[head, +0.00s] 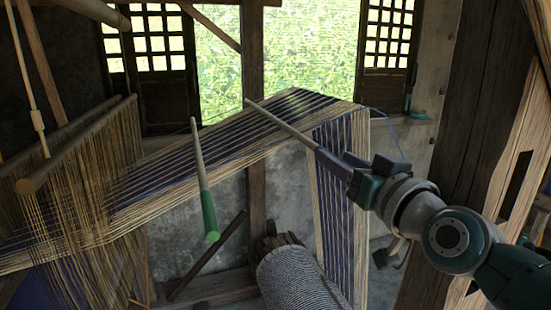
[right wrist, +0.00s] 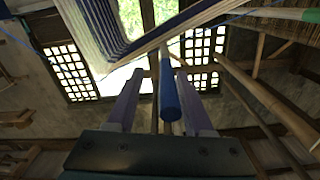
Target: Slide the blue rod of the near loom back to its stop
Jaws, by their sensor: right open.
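The blue rod (head: 281,123) shows in the head view as a pale grey shaft slanting across the striped warp, its lower right end at my right gripper. Its blue handle (right wrist: 169,92) shows in the right wrist view, between the two purple fingers, with the pale shaft running on beyond it. My right gripper (head: 322,154) is open, with a finger on each side of the handle; gaps show on both sides there. In the head view the fingers largely hide the handle. My left gripper is not in view.
A second rod with a green handle (head: 209,212) hangs left of the blue one. The striped warp (head: 230,140) runs over to the threaded heddles (head: 75,180) at left. A cloth roll (head: 295,278) lies below, and a thick wooden post (head: 475,120) stands at right.

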